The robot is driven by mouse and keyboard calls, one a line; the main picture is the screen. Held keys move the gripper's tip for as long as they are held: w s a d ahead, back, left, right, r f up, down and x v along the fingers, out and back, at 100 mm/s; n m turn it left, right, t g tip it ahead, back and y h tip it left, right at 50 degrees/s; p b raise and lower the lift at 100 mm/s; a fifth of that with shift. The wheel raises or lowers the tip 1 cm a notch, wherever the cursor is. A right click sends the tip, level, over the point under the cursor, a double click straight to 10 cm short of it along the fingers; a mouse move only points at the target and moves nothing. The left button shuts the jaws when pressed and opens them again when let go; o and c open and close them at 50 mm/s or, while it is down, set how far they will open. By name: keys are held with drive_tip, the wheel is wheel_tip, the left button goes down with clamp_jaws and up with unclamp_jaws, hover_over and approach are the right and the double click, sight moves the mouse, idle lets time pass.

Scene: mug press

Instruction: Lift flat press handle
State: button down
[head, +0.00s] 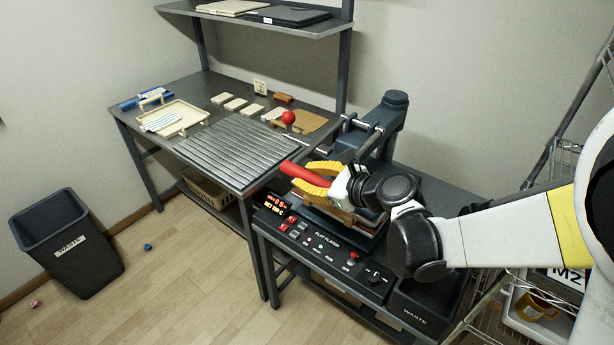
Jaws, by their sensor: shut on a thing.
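The flat press (318,238) stands on a dark metal bench, with a control panel of lit digits, red buttons and a black dial at its front. Its red handle (296,171) points left toward the slatted table. My gripper (311,176), with yellow fingers, is shut on the red handle, with fingers above and below it. The handle's inner end is hidden by the fingers. My wrist and arm cover much of the press's plates. A dark press column (386,125) rises behind.
A slatted metal surface (238,151) lies to the left, with a red ball knob (288,118) near it. A cream tray (172,119) is farther back. A waste bin (66,245) stands on the floor left. A wire rack (551,150) stands close at right.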

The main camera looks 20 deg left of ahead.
drive_tip(key=r+m+p, duration=0.1)
drive_tip(key=r+p, duration=0.1)
drive_tip(key=r, duration=0.1)
drive_tip(key=r+g+p, duration=0.1)
drive_tip(key=r+p, duration=0.1)
drive_tip(key=r, duration=0.1)
drive_tip(key=w+r+m+g+p, duration=0.1)
drive_tip(key=r+p, duration=0.1)
drive_tip(key=r, duration=0.1)
drive_tip(key=shift+d+r+m+y, duration=0.2)
drive_tip(key=shift+r+m+y, duration=0.1)
drive_tip(key=shift+r, duration=0.05)
drive_tip(key=w+d+r+m+g+y+p, duration=0.1)
drive_tip(key=w+d+r+m+p, duration=0.1)
drive_tip(key=w+r+p, duration=0.3)
drive_tip(key=w+d+r+m+g+p, duration=0.2)
drive_tip(key=w+d+r+m+p, duration=0.1)
drive_tip(key=w+r, duration=0.7)
drive_tip(key=shift+d+r+m+y+p, duration=0.35)
drive_tip(key=shift+d+r+p, duration=0.3)
drive_tip(key=shift+r+p, duration=0.3)
drive_tip(key=shift+w+r, duration=0.1)
drive_tip(key=c, duration=1.1)
unclamp_jaws()
drive_tip(key=shift+w, duration=0.1)
